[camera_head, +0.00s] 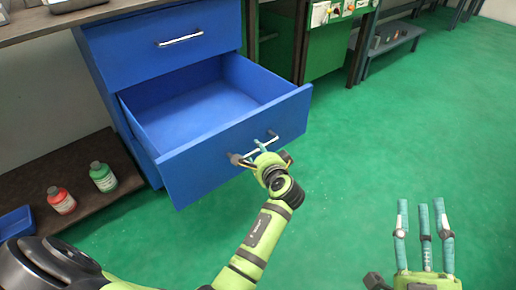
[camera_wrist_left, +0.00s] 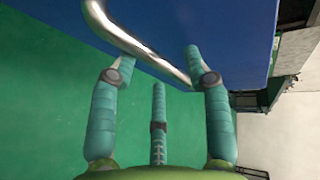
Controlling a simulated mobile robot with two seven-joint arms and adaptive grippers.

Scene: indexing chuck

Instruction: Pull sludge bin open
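The blue drawer (camera_head: 235,147), which I take to be the sludge bin, is pulled well out of the blue cabinet and looks empty inside. Its silver handle (camera_head: 262,146) is on the front panel; it also shows in the left wrist view (camera_wrist_left: 135,42). My left gripper (camera_head: 262,150) is at this handle. In the left wrist view its fingers (camera_wrist_left: 158,75) are spread apart, two tips close to the handle and the third below it. Whether they touch the handle is unclear. My right gripper (camera_head: 424,215) is open and empty over the green floor, away from the drawer.
A closed blue drawer (camera_head: 170,45) with its own handle is above. A red bottle (camera_head: 61,200) and a green bottle (camera_head: 103,177) stand on a low brown shelf (camera_head: 75,165) at left. A green cabinet (camera_head: 327,48) stands behind. The floor (camera_head: 400,130) to the right is clear.

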